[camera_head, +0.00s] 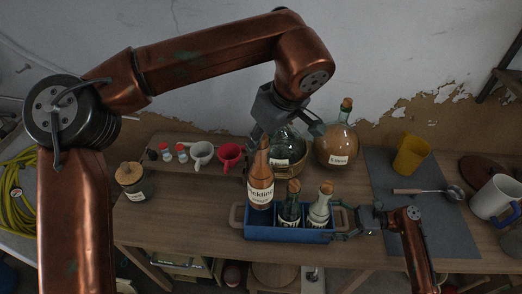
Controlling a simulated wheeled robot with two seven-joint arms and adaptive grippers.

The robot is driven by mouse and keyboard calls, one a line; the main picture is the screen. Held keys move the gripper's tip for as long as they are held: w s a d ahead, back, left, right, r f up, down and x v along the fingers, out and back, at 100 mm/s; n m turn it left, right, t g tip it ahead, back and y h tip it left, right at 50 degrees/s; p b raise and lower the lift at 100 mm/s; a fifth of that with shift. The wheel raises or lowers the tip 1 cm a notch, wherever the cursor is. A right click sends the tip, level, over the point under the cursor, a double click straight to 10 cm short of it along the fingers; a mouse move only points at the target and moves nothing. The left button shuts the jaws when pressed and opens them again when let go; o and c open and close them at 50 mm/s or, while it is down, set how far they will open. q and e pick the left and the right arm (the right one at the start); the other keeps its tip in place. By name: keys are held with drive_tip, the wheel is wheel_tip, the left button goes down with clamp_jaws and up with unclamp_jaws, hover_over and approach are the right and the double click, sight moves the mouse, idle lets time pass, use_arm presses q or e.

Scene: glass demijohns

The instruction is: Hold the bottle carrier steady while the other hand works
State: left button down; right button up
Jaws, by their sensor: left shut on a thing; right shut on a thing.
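The blue bottle carrier (290,236) stands on the wooden table, with a light brown handle (236,216) at its left end. My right gripper (348,232) is shut on the carrier's right end. My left gripper (261,138) is shut on the neck of an amber bottle with a "Pickling" label (260,186). This bottle is upright at the carrier's left part; I cannot tell whether its base is inside the compartment or just above. A dark green corked bottle (289,210) and a pale corked bottle (320,206) stand in the carrier.
Behind the carrier are a glass demijohn (338,146) and another in a basket (288,160). White and red mugs (230,155) stand left of them, with a corked jar (131,180) further left. A grey mat (440,232) at right holds a yellow cup (411,155) and a ladle (425,192).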

idle(0.3)
drive_tip(key=o, duration=1.6)
drive_tip(key=shift+d, duration=0.1)
drive_tip(key=d, duration=1)
drive_tip(key=shift+w+d, duration=0.3)
drive_tip(key=shift+d, duration=0.65)
drive_tip(key=shift+s, duration=0.1)
